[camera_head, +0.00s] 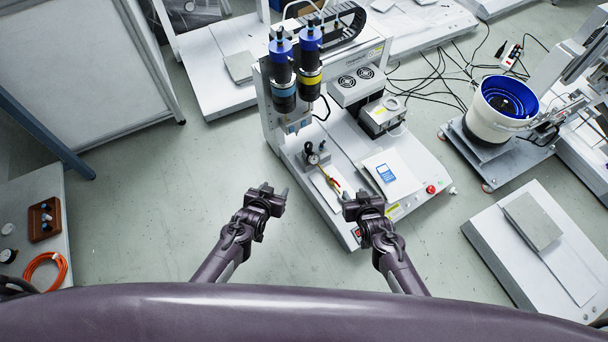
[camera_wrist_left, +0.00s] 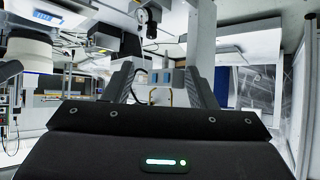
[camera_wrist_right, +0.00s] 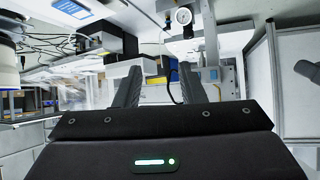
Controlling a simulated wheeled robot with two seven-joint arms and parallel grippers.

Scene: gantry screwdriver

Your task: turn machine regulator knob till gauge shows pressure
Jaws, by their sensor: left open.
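The regulator with its round white gauge (camera_head: 313,158) stands on the front left of the white machine's base (camera_head: 345,150). A small dark knob (camera_head: 308,147) shows on top of it. The gauge also shows at the top of the left wrist view (camera_wrist_left: 143,15) and the right wrist view (camera_wrist_right: 183,16). Its needle is too small to read. My left gripper (camera_head: 275,190) is open and empty, in front of the machine and left of the regulator. My right gripper (camera_head: 358,195) is open and empty, near the machine's front edge, right of the regulator. Neither touches the regulator.
Two blue-topped screwdriver spindles (camera_head: 283,70) hang on the gantry behind the regulator. A white panel with a blue display (camera_head: 386,173) and a red button (camera_head: 431,189) are to the right. Open floor (camera_head: 150,210) lies left.

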